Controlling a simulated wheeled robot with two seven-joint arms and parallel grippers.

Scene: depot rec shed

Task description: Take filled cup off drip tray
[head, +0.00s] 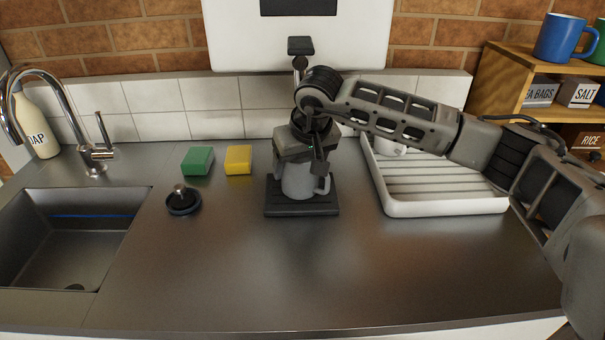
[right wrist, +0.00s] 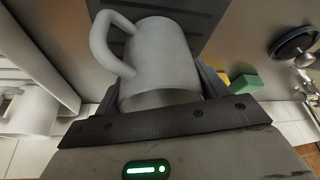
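The light grey cup (head: 298,182) stands upright on the dark ridged drip tray (head: 302,210) under the wall-mounted dispenser, its handle to the right. My right gripper (head: 308,163) points down over the cup from the right. In the right wrist view, the cup (right wrist: 165,60) lies between the two fingers (right wrist: 160,88), which appear to touch its sides, one of them by the handle. The cup's contents are hidden by the gripper. Part of the drip tray (right wrist: 195,22) shows behind the cup. My left gripper is not in view.
A white dish rack (head: 440,190) stands close on the right, with another white cup (head: 390,148) in it. A green sponge (head: 197,160), a yellow sponge (head: 238,159) and a black sink plug (head: 183,203) lie left. The sink (head: 70,225) is further left. The front counter is clear.

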